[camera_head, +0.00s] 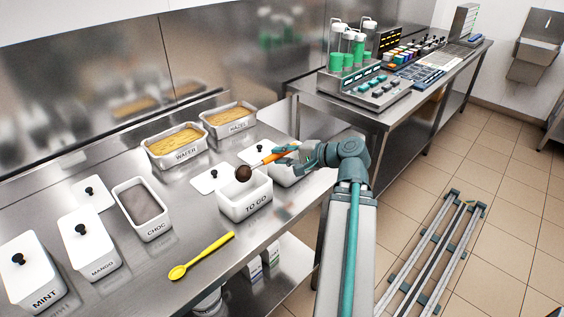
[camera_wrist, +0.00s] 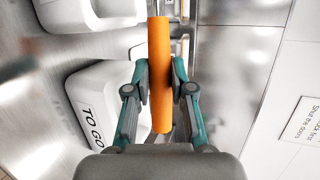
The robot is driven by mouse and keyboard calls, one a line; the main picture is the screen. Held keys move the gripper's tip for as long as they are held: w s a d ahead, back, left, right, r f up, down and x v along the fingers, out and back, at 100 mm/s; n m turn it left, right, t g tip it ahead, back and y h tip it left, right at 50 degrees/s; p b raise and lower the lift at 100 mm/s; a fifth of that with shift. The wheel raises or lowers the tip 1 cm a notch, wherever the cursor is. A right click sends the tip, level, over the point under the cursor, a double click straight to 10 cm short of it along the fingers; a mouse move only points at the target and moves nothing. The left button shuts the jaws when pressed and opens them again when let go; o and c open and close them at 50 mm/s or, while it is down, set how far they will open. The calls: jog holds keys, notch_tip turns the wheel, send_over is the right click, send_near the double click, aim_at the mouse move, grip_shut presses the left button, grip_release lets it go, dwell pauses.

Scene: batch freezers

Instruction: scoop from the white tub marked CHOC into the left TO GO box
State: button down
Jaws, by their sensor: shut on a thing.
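My gripper (camera_head: 292,150) is shut on the orange handle of a scoop (camera_head: 268,158); in the wrist view the handle (camera_wrist: 160,75) runs between both fingers. A dark brown ball (camera_head: 243,173) sits at the scoop's end, over the opening of the left TO GO box (camera_head: 245,208). Whether it touches the box inside cannot be told. The white tub marked CHOC (camera_head: 153,230) stands open to the left, with brown content. A second white box (camera_head: 284,177) is partly hidden behind my gripper. The wrist view shows a box marked TO GO (camera_wrist: 92,122).
WAFER (camera_head: 181,156) and HAZEL (camera_head: 232,128) tubs stand open behind. Lidded MANGO (camera_head: 100,262) and MINT (camera_head: 42,296) tubs stand front left. Loose lids (camera_head: 211,181) lie on the counter. A yellow spoon (camera_head: 201,256) lies in front. A dispenser machine (camera_head: 365,90) stands at the right.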

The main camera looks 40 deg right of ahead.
jog(key=shift+s+f+t+b, duration=0.1)
jog(key=shift+f+t+b, duration=0.55)
jog(key=shift+b, duration=1.9)
jog(key=shift+r+t+y+b, duration=0.35)
jog(key=shift+t+y+b, duration=0.1)
jog(key=shift+b, duration=0.25)
